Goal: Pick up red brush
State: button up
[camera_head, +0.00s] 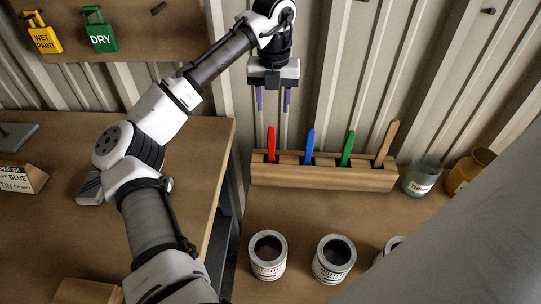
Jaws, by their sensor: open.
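The red brush (271,143) stands upright in the leftmost slot of a wooden holder (323,178), with its red handle showing and its lower end hidden in the wood. My gripper (273,101) is open, pointing down, and appears above the red brush in the picture. Its two purple fingers are apart with nothing between them. The fingertips look clear of the handle, though the exact gap in depth cannot be told.
A blue brush (309,142), a green brush (347,147) and a wooden-handled one (386,142) share the holder. A glass jar (421,176) and an amber jar (469,171) stand at right. Paint cans (268,256) (334,259) stand in front. A corrugated wall is behind.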

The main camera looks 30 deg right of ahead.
aim_at(271, 128)
notch_tip(271, 128, down, 6)
jog(key=shift+f+p, duration=0.15)
jog(key=shift+p, duration=0.3)
jog(key=f, duration=0.1)
jog(key=f+p, duration=0.1)
jog(key=a+f, duration=0.1)
jog(key=f, duration=0.1)
jog(key=shift+s+p, duration=0.35)
jog(key=shift+f, duration=0.7)
grip_shut()
jog(key=shift+d+r, duration=0.1)
